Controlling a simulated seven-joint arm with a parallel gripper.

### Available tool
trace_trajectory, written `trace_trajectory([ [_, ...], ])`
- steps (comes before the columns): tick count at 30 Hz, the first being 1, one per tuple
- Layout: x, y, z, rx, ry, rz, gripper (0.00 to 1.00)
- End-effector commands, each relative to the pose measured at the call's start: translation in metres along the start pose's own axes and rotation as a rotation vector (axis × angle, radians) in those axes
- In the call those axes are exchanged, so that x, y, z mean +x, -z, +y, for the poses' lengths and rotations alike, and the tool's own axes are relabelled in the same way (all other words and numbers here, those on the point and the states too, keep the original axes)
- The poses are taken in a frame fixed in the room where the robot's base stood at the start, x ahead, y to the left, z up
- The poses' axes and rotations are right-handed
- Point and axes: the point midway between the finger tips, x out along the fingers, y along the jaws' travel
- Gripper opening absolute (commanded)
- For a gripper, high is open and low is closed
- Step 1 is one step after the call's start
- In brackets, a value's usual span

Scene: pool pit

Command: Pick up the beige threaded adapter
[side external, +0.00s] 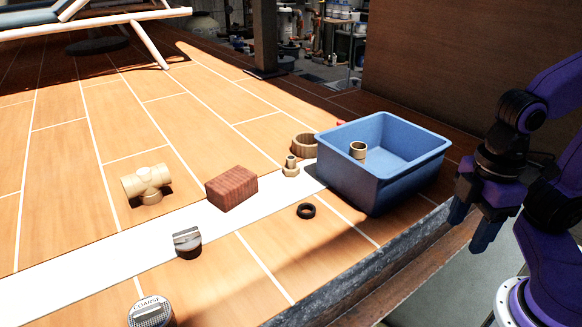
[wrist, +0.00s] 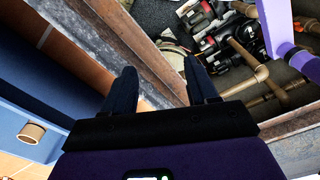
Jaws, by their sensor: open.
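A beige adapter (side external: 290,167) with a narrower upper end and a wider base stands upright on the floor, left of the blue bin (side external: 350,178). A short beige cylindrical fitting (side external: 358,151) is inside the bin; it also shows in the wrist view (wrist: 32,133). My gripper (side external: 472,222) is open and empty, to the right of the bin and well away from the adapter. In the wrist view my open fingers (wrist: 160,72) point over the ledge, with nothing between them. The adapter is not clearly visible in that view.
A brown ring-shaped piece (side external: 304,146) lies behind the adapter, a reddish block (side external: 231,188) to its left and a black ring (side external: 306,211) in front. A beige tee fitting (side external: 147,184), grey-topped cap (side external: 187,241) and round lid (side external: 150,312) lie farther left. A stone ledge (side external: 390,268) edges the floor.

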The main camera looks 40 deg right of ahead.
Motion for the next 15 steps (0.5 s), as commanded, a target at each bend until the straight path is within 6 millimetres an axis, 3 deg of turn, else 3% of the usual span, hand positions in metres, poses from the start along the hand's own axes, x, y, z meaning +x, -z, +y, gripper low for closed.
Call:
trace_trajectory([
  [3,-0.039,0.004,0.0,-0.003,0.0,0.013,0.58],
  [10,-0.106,0.005,0.0,-0.003,0.0,0.01,0.58],
  [15,-0.097,0.038,0.034,-0.128,-0.14,-0.064,0.58],
])
